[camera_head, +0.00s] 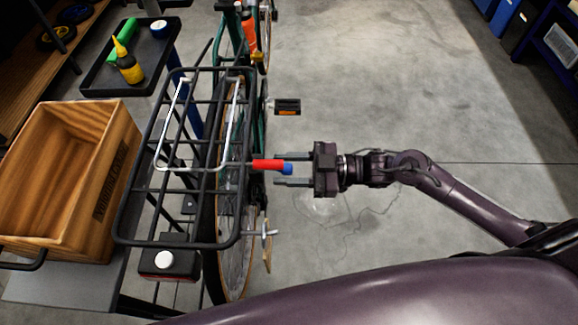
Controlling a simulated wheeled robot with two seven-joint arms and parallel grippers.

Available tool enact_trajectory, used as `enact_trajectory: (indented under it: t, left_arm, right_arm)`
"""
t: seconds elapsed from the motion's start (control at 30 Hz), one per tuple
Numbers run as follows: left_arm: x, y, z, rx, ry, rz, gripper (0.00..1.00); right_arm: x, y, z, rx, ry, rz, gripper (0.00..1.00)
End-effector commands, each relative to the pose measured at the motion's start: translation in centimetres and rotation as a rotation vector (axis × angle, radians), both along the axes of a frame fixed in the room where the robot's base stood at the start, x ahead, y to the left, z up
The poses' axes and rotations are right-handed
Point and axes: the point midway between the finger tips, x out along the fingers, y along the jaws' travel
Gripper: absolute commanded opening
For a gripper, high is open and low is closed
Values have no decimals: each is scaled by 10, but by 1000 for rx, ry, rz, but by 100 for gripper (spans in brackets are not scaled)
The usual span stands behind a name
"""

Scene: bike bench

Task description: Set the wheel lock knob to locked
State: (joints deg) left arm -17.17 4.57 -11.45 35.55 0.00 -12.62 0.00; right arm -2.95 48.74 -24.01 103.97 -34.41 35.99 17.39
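The bicycle's rear wheel (236,270) stands below the black rear rack (183,243). A black box with a round white knob (164,260) sits below the front of the rack; I cannot read a lock setting on it. A red rod with a blue end (268,164) sticks out from the right side of the rack. My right gripper (281,169) is open, with one finger on each side of the blue end and visible gaps. A silver part (266,232) shows at the wheel's hub. My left gripper is not in view.
A wooden crate (122,125) stands left of the rack. A black tray (98,78) with a yellow bottle (128,66) and a green roll (121,42) is at the back left. A pedal (288,106) juts out. The floor (400,100) to the right is clear.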

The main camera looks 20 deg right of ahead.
Motion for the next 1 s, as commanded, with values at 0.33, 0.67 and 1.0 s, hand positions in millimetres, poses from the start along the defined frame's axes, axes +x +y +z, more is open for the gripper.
enact_trajectory:
  t: [0.33,0.67,1.0]
  left_arm:
    - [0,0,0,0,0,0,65]
    - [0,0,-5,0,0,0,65]
    - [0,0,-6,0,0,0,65]
  right_arm:
    - [-1,-3,0,0,0,0,45]
    - [-15,-50,-2,-4,3,-1,45]
    - [-22,-75,0,0,0,0,45]
